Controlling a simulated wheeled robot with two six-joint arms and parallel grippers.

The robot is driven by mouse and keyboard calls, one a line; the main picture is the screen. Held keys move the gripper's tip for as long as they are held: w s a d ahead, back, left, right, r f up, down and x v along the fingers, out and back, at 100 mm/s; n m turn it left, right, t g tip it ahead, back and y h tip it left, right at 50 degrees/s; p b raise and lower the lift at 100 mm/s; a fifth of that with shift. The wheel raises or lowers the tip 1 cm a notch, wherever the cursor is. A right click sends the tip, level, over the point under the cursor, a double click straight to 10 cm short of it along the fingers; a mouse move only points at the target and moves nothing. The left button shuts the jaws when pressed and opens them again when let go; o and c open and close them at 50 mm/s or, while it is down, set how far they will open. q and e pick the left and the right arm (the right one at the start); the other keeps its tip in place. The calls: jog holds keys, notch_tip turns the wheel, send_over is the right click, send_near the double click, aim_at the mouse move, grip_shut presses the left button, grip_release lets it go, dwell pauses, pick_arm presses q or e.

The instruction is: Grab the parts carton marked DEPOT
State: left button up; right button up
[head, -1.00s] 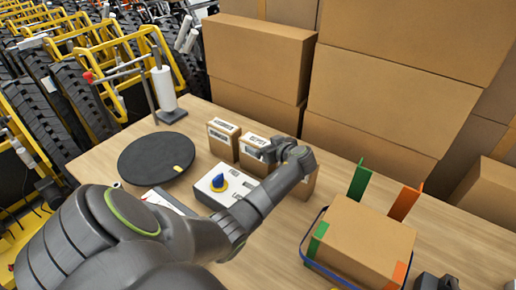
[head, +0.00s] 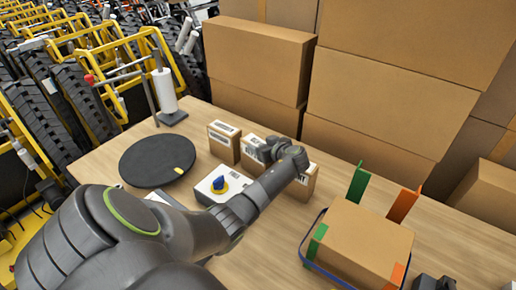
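Small brown parts cartons with white labels stand in a row on the table: a left one (head: 223,145), a middle one (head: 250,163) and a right one (head: 303,187). The labels are too small or too covered to read surely; I cannot tell now which is marked DEPOT. My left gripper (head: 292,160) is over the row, in front of the middle and right cartons, and hides parts of both. Its fingers are not clear, so I cannot tell whether it is open or touches a carton.
A black round mat (head: 150,162) lies left of the cartons. A white box with a blue knob (head: 220,186) stands in front. A large carton (head: 362,240) with green and orange tape sits at right. Stacked boxes (head: 262,60) line the back; a paper roll (head: 164,90) stands far left.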

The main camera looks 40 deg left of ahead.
pick_arm(q)
jog(key=shift+s+f, duration=0.15)
jog(key=shift+f, duration=0.1)
grip_shut()
